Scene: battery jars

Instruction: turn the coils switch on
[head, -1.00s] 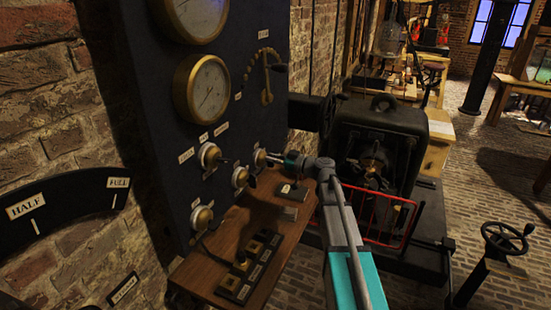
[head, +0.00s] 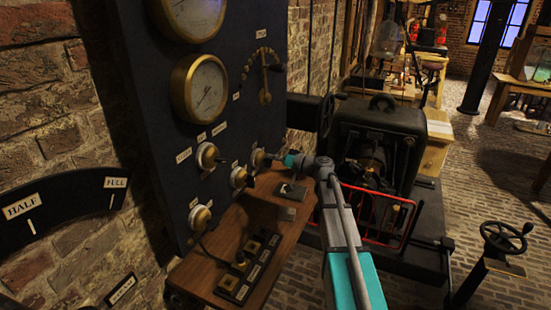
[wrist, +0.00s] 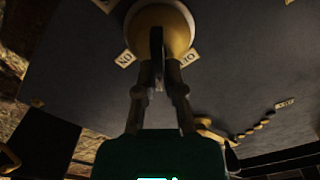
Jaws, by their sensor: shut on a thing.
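In the head view a dark panel (head: 215,100) carries several brass switches with black levers. My gripper (head: 278,159) is at the right-hand switch (head: 257,158) of the lower group. In the wrist view my gripper (wrist: 158,75) is shut on the black lever (wrist: 156,45) of a round brass switch (wrist: 175,22). Small plates with lettering sit on both sides of this switch (wrist: 125,58). Its name plate is not readable, so I cannot tell that it is the coils switch. The fingers hide part of the lever.
Other switches stand at the left (head: 207,156), the middle (head: 239,177) and below (head: 199,217). Brass gauges (head: 198,88) are above. A wooden shelf (head: 215,272) juts out below the panel. A black machine (head: 375,125) with a red rail stands to the right.

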